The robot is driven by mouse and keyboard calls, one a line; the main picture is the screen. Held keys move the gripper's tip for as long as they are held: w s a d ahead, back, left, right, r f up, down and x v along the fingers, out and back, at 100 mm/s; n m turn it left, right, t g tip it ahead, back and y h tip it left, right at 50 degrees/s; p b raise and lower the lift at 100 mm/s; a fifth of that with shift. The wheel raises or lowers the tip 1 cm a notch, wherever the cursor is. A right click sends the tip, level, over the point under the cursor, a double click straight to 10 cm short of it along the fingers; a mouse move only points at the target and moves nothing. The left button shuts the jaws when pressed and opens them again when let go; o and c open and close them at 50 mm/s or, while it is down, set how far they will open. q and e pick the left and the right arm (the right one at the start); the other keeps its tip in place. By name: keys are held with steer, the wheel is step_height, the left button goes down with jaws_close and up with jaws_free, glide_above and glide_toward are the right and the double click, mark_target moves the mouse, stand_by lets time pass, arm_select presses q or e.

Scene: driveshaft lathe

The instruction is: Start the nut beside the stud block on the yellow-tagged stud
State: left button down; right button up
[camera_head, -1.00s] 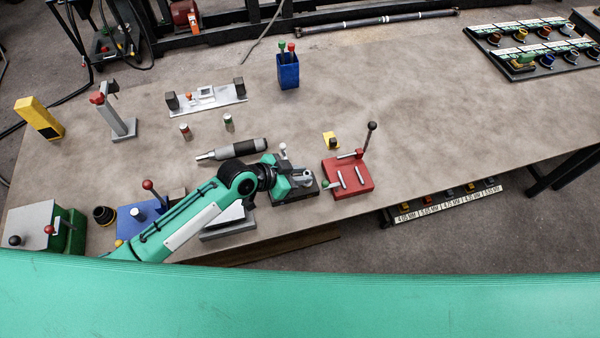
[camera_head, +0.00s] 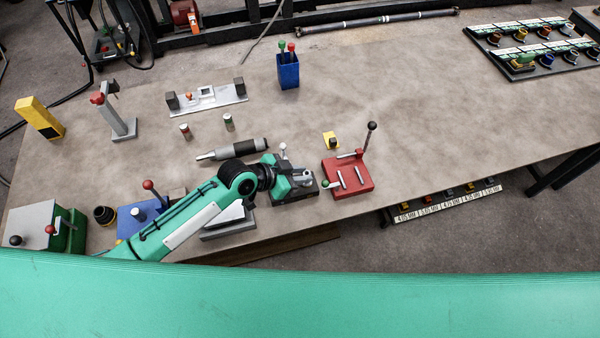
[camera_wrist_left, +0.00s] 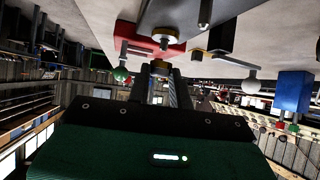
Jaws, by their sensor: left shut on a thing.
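My left gripper (camera_head: 301,178) is over the dark stud block (camera_head: 306,192) near the front of the bench, and hides part of it. In the left wrist view the picture is upside down; the fingers (camera_wrist_left: 160,80) are shut on a small brass-coloured nut (camera_wrist_left: 160,65). A bright round metal piece (camera_wrist_left: 163,39) shows just past the fingertips, in line with the nut. A thin stud (camera_wrist_left: 205,14) stands to its right. I cannot tell which stud bears the yellow tag, or whether the nut touches a stud. My right gripper is not in view.
A red fixture (camera_head: 347,180) with levers stands close to the right of the block. A yellow piece with a dark cube (camera_head: 331,140) and a blue cup (camera_head: 288,72) are behind. A grey-and-black tool (camera_head: 238,149) lies to the left.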

arm_select(q)
steer(key=shift+f+b, duration=0.75)
steer(key=shift+f, duration=0.25)
steer(key=c, duration=1.2)
jaws_free()
steer(key=shift+o, duration=0.2)
steer(key=b+v, duration=0.3)
steer(key=v, duration=1)
steer(key=shift+s+a+r, duration=0.2)
steer(key=shift+a, duration=0.05)
